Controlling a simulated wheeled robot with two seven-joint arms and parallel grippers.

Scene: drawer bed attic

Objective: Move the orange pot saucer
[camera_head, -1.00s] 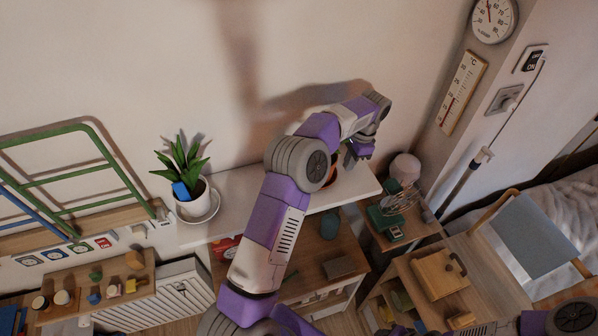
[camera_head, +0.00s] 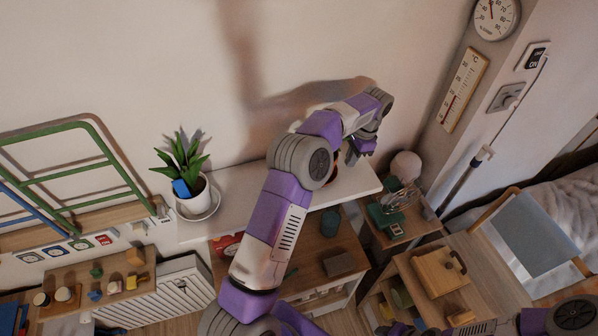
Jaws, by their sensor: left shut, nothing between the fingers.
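A small part of a reddish-orange round thing, likely the orange pot saucer (camera_head: 334,174), shows on the white shelf (camera_head: 236,196). My left arm's elbow covers most of it. My left gripper (camera_head: 353,159) points down above the right part of the shelf, just right of and behind the orange thing in the picture. Its fingers are shut with nothing held, and their distance above the shelf is hard to tell. Part of my right arm shows at the lower right edge, but its gripper cannot be made out.
A potted plant (camera_head: 183,165) in a white pot stands on a white saucer at the shelf's left end. A pink round object (camera_head: 405,165) and a green device (camera_head: 385,217) stand right of the shelf. The wall rises close behind.

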